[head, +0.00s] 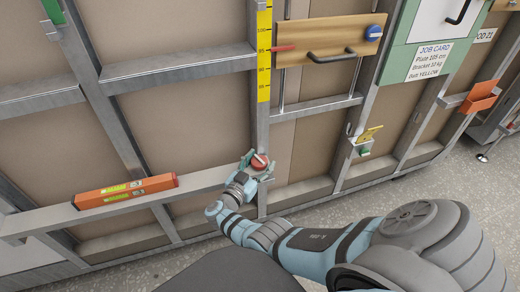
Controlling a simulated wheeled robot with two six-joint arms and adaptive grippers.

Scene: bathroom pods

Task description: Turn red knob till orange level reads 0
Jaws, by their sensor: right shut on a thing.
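The red knob (259,162) sits low on the upright steel stud, with a pale bar across its face. My right gripper (257,167) is shut on the red knob, its fingers at either side of it. The orange level (125,191) lies along the lower rail at the left, with yellow-green windows; its reading is too small to make out. My left gripper is not in view.
A yellow scale (264,55) with a red pointer (283,48) runs up the stud above the knob. A wooden plate (328,39) with a blue knob (373,33) and dark handle stands beside it. A job card (430,61), a yellow bracket (369,134) and an orange holder (480,98) are rightward.

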